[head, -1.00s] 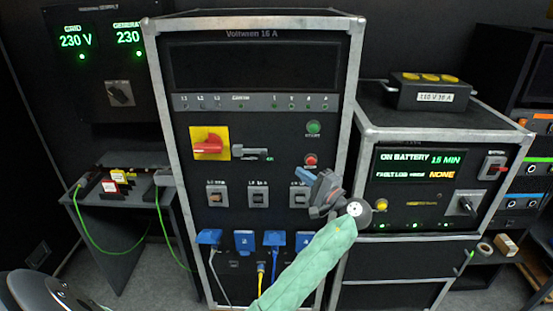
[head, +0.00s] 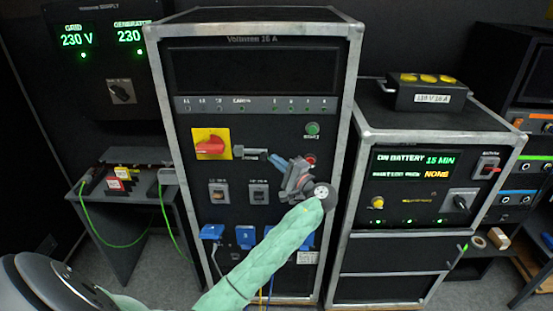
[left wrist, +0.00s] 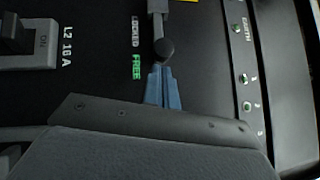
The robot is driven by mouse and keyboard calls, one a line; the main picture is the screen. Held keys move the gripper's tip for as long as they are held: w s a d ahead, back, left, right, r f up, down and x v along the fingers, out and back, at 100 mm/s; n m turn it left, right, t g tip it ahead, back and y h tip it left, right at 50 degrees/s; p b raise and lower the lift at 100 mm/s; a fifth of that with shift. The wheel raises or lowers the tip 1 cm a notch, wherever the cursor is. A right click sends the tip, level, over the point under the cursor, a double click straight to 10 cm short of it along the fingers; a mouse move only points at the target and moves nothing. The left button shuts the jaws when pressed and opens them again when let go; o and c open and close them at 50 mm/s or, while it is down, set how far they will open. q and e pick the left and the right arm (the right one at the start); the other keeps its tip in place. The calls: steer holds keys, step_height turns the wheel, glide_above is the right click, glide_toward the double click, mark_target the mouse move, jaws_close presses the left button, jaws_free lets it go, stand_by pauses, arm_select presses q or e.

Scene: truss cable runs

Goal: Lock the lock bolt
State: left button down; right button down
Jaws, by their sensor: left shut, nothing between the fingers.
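The lock bolt (head: 250,152) is a small grey bar on the tall cabinet's front, just right of the red rotary switch (head: 212,144) on its yellow plate. In the left wrist view the bolt's dark round knob (left wrist: 164,50) sits beside the labels LOCKED (left wrist: 135,31) and FREE (left wrist: 137,66); FREE is green. My left gripper (head: 273,157) has its blue fingers shut and empty, at the bolt's right end. In the left wrist view its fingertips (left wrist: 161,70) are just below the knob; I cannot tell whether they touch it. My right gripper is out of view.
Breaker switches (head: 218,193) and blue sockets (head: 211,232) with cables lie below the bolt. A green button (head: 312,129) is to the upper right, and a red one is partly behind my gripper. A battery cabinet (head: 437,130) stands at the right.

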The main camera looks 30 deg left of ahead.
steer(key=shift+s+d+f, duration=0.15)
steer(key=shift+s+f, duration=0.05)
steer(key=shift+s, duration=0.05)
